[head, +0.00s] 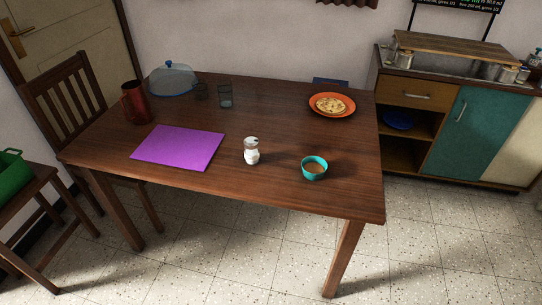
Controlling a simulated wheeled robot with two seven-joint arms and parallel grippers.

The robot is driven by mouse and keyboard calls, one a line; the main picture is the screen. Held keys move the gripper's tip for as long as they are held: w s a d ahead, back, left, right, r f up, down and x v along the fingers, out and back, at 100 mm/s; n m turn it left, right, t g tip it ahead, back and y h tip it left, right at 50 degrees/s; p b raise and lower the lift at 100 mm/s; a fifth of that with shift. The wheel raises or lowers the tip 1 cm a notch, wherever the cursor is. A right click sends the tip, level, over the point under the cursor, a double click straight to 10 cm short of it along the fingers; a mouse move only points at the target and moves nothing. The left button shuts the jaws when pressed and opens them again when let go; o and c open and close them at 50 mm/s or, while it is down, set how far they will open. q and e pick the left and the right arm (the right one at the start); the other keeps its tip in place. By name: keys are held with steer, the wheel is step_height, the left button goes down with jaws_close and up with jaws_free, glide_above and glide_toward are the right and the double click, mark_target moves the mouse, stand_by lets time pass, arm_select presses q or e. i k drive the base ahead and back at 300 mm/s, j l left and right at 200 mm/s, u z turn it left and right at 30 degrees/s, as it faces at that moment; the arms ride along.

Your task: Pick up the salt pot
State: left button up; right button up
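The salt pot (251,152) stands upright on the wooden table (290,115), near the middle of its front half. It has a white lower body and a grey metallic top. Nothing touches it. Neither of my grippers shows in the head view.
A purple mat (178,147) lies left of the pot, and a teal bowl (314,168) stands right of it. Farther back are a red jug (135,103), a glass (225,96), a covered dish (173,80) and an orange plate (332,105) with food. A chair (70,90) is at left.

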mark_target(252, 157)
steer(key=i+j+z, duration=0.15)
steer(key=j+z, duration=0.2)
steer(key=j, duration=0.9)
steer(key=j+z, duration=0.3)
steer(key=j, duration=0.95)
